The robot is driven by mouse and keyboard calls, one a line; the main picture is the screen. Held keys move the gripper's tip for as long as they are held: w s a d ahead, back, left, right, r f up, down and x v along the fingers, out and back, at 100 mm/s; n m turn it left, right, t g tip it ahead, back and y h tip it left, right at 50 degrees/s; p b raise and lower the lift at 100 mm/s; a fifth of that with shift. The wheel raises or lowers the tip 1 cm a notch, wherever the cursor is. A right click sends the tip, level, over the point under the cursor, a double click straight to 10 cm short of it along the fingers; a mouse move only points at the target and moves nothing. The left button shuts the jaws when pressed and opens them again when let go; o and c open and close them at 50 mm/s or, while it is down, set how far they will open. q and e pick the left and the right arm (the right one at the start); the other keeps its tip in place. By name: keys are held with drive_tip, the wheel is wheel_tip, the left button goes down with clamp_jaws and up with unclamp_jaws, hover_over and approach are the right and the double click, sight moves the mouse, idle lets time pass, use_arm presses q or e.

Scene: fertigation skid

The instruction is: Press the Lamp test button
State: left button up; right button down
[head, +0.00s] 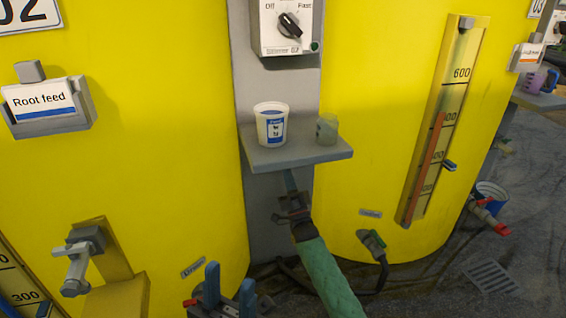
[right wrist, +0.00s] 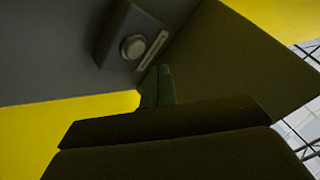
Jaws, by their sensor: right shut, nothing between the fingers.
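In the right wrist view a pale round button (right wrist: 133,46) sits on a dark box on the grey panel. A narrow label plate (right wrist: 153,50) lies beside it, its text too small to read, so I cannot confirm this is Lamp test. My right gripper (right wrist: 160,70) is shut and empty, its green fingertips just below the plate and to the side of the button. I cannot tell whether they touch anything. In the head view it reaches up under the shelf (head: 325,156), which hides the button. My left gripper (head: 230,292) is open and empty at the bottom edge.
A white tub (head: 272,130) and a small clear cup (head: 327,130) stand on the shelf. A dial box (head: 288,25) is above. Yellow tanks (head: 165,110) flank the post. A valve (head: 78,265) juts out at lower left; a hose coupling (head: 372,243) is at lower right.

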drive_tip(key=s, duration=0.1)
drive_tip(key=s+d+p, duration=0.1)
drive_tip(key=s, duration=0.1)
drive_tip(key=shift+p, duration=0.3)
idle(0.4)
